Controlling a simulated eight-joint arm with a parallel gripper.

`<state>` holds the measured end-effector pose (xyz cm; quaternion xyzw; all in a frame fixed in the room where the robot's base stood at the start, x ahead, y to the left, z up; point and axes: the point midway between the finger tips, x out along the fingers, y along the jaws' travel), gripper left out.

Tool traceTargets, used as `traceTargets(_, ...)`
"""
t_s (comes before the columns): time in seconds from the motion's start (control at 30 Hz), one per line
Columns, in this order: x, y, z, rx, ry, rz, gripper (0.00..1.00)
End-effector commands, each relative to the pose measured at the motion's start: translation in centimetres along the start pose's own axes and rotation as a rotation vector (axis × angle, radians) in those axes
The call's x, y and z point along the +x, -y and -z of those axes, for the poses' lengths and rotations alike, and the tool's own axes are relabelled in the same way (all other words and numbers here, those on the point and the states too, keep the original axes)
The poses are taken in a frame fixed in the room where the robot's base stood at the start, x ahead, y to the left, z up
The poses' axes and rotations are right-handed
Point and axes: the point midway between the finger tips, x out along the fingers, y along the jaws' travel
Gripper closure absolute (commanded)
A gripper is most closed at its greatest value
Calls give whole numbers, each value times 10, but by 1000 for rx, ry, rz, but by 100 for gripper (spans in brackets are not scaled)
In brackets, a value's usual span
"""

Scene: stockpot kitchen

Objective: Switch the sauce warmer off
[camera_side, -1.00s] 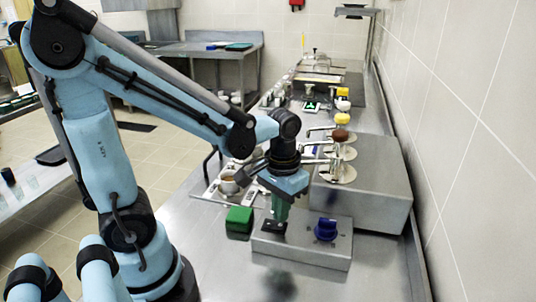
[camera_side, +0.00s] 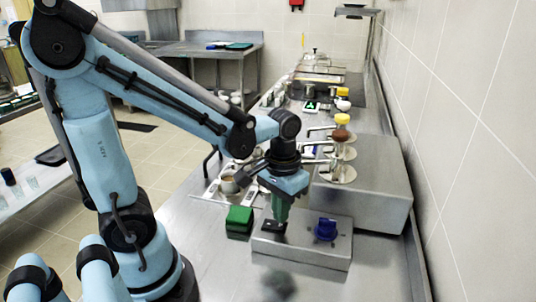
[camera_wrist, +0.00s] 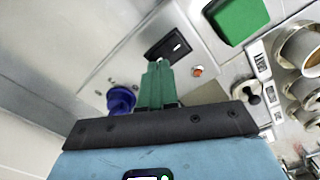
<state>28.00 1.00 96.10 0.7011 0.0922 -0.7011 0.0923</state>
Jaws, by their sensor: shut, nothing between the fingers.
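The sauce warmer control looks like a low grey metal box (camera_side: 300,256) on the counter; which part is the warmer itself I cannot tell for sure. On its top are a black rocker switch (camera_wrist: 170,46) with a white mark, a blue knob (camera_side: 326,230) and a small orange light (camera_wrist: 197,71). The knob also shows in the wrist view (camera_wrist: 121,100). My gripper (camera_side: 279,222) points down, its green fingers shut and empty, with the tips at or just above the rocker switch. In the wrist view the fingertips (camera_wrist: 159,64) lie beside the switch; contact cannot be told.
A green block (camera_side: 239,221) stands just left of the box. A larger grey unit with pump dispensers (camera_side: 365,190) stands behind right, near the tiled wall. A tray with cups (camera_side: 222,190) lies behind my gripper.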

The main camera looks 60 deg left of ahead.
Motion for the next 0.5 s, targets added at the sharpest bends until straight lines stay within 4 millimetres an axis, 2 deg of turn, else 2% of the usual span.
traceTargets(0.5,7,0,0,0,0,0,100)
